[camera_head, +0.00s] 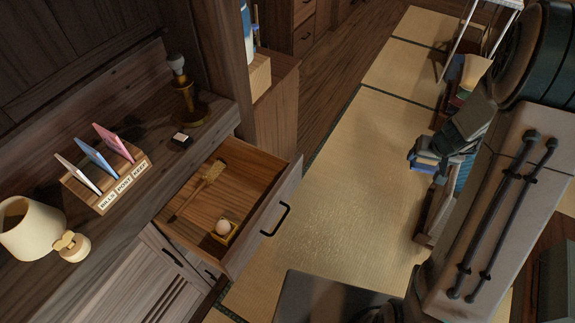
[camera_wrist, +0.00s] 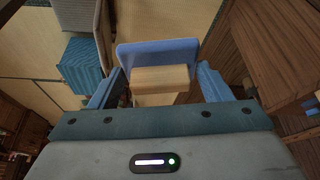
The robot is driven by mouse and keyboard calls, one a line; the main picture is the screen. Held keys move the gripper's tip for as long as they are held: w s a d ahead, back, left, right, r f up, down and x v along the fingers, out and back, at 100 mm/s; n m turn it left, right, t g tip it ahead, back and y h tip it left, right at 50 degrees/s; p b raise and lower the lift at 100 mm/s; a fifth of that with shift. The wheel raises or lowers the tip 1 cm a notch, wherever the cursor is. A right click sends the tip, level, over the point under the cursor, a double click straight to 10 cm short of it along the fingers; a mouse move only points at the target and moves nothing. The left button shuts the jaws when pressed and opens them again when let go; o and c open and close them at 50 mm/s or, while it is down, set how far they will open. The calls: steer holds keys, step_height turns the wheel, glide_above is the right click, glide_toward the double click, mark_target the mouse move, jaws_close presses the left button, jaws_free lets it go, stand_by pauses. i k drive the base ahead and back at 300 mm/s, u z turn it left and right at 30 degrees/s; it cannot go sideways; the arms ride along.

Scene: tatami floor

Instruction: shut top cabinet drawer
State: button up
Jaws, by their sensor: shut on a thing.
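The top cabinet drawer (camera_head: 255,217) stands pulled out from under the dark wood cabinet top (camera_head: 137,218) in the head view. Its front carries a black handle (camera_head: 275,219). Inside lie a long wooden tool (camera_head: 199,190) and a small yellow box (camera_head: 222,234) with a pale round thing in it. My gripper (camera_head: 428,162) is well to the right of the drawer, apart from it. In the wrist view its blue fingers (camera_wrist: 160,86) are shut on a blue-and-wood piece (camera_wrist: 158,53). The drawer cannot be made out in the wrist view.
A cream lamp (camera_head: 32,228), a letter rack (camera_head: 108,183) and a brass lamp base (camera_head: 187,104) stand on the cabinet top. Open tatami floor (camera_head: 335,195) lies between drawer and gripper. A low shelf with books (camera_head: 440,210) is below my arm.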

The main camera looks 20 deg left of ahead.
mark_target(253, 195)
steer(key=i, duration=1.1)
steer(key=u, duration=2)
